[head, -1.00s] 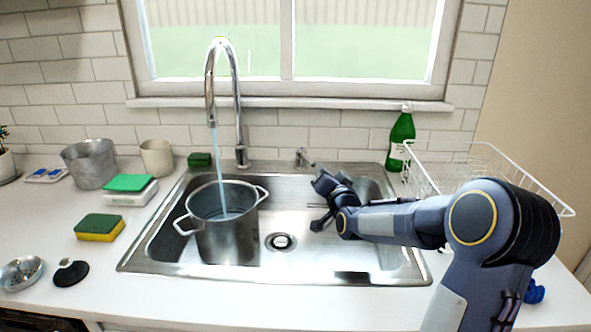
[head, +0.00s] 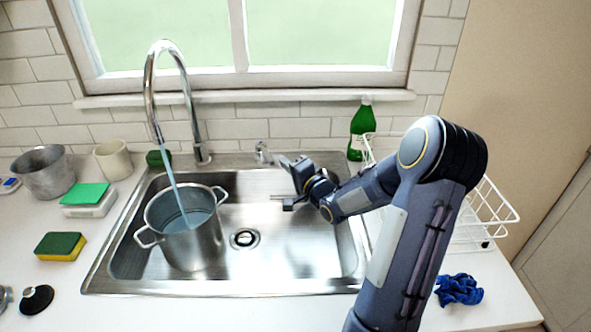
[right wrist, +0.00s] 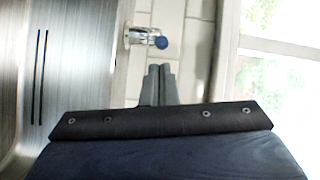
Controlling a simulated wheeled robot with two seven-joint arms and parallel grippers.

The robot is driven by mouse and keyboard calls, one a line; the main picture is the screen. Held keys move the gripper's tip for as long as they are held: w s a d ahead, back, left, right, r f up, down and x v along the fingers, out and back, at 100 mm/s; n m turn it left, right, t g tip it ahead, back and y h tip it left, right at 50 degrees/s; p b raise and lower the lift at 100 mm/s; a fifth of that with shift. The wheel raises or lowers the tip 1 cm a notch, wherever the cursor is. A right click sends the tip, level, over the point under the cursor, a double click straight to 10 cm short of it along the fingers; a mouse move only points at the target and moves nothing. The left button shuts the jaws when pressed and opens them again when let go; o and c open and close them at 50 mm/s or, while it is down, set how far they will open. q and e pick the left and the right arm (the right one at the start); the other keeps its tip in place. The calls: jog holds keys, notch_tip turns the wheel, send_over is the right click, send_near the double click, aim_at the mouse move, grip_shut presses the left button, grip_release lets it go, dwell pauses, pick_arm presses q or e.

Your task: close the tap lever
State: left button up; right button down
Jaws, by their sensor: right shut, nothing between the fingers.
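The tap lever (head: 262,153) is a small chrome fitting on the back rim of the sink, right of the tall curved faucet (head: 165,75). In the right wrist view the lever (right wrist: 147,39) shows a blue end. Water runs from the faucet into a metal pot (head: 188,228) in the sink. My right gripper (head: 285,161) is just right of the lever in the head view, with a small gap. Its two fingers (right wrist: 161,84) are together and empty in the right wrist view. They seem apart from the lever. My left gripper is not in view.
The steel sink (head: 260,283) is open right of the pot. A green bottle (head: 362,128) and a white dish rack (head: 490,215) stand to the right, close to my right arm. The window sill (head: 250,97) runs behind. A blue cloth (head: 459,289) lies at the front right.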

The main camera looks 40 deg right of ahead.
aim_at(266, 154)
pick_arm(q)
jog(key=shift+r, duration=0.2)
pick_arm(e)
jog(key=shift+w+d, duration=0.1)
jog(key=shift+w, duration=1.35)
